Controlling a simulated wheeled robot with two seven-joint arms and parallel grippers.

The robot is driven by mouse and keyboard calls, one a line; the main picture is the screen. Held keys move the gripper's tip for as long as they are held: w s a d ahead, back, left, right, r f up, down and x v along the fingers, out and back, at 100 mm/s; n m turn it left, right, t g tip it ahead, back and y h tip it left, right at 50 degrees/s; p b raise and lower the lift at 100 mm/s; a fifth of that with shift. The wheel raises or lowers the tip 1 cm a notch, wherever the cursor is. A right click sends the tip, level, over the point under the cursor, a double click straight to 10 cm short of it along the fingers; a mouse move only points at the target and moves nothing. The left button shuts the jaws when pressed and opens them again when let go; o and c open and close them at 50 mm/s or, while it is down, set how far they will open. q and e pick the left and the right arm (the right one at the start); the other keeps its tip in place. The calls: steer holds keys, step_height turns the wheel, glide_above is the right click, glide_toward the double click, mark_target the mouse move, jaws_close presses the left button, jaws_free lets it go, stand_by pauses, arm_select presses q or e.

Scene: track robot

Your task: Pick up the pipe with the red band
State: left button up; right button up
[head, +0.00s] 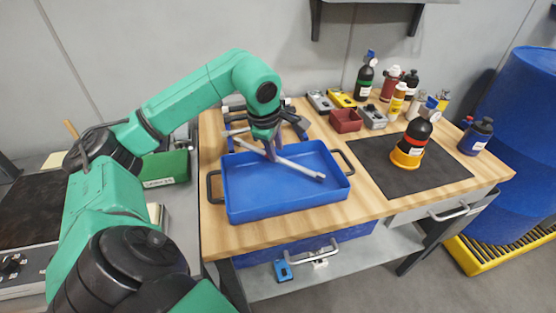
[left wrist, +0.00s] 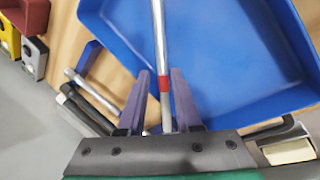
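The pipe with the red band (head: 300,168) is a thin grey tube slanting across the blue tray (head: 233,205). One end is over the tray's inside and the other reaches past its back left side. In the left wrist view the pipe (left wrist: 160,40) runs top to bottom, with its red band (left wrist: 165,84) between my fingers. My left gripper (head: 269,156) points down at the pipe. In the left wrist view its purple fingers (left wrist: 162,76) straddle the pipe, with a small gap on the left side, so it looks open. My right gripper is not in view.
A dark rack (head: 296,121) with another grey pipe (head: 235,132) stands behind the tray. A red bin (head: 345,121), small boxes and several bottles are at the back right. A black mat (head: 440,178) holds a black and orange bottle (head: 410,150). A green box (head: 166,169) is left.

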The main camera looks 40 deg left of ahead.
arm_select(q)
steer(key=x, duration=0.5)
steer(key=shift+s, duration=0.15)
jaws_close()
steer(key=shift+r, duration=0.1)
stand_by(0.9)
